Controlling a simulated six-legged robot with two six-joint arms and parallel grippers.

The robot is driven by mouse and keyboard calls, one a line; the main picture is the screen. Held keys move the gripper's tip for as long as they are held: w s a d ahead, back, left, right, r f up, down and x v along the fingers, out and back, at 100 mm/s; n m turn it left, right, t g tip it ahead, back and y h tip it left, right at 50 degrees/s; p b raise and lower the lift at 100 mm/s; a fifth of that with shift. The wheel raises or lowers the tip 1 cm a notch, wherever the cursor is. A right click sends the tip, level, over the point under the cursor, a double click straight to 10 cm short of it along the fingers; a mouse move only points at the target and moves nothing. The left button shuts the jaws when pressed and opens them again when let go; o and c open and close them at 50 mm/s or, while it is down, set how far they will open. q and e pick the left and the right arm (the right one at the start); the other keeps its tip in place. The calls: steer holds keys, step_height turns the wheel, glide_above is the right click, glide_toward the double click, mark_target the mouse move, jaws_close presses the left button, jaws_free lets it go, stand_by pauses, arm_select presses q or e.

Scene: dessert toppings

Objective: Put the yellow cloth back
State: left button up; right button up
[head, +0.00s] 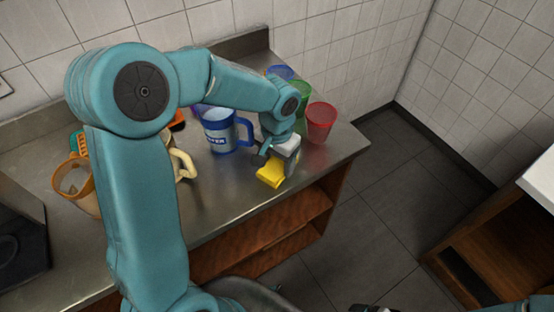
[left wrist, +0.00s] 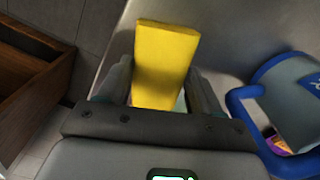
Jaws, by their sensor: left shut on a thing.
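The yellow cloth (head: 271,175) is a folded, block-like piece near the front right edge of the metal counter (head: 225,190). My left gripper (head: 280,160) is shut on it. In the left wrist view the cloth (left wrist: 165,60) stands out between the two fingers of the left gripper (left wrist: 160,90), with the counter's grey surface beyond it. I cannot tell whether the cloth touches the counter. My right gripper is not clearly in view; only dark parts show at the bottom edge of the head view.
A blue mug (head: 221,132) stands just left of the gripper. A red cup (head: 320,122) and a green cup (head: 301,95) stand to its right and behind. A cream-handled mug (head: 184,163) and an orange cup (head: 76,185) are farther left. Open shelves (head: 270,225) lie below the counter.

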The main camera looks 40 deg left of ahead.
mark_target(277, 163)
arm_select(q)
steer(key=shift+s, duration=0.1)
steer(key=shift+f, duration=0.15)
steer(key=o, duration=1)
step_height(277, 163, up, 12)
steer(key=shift+r, duration=0.25)
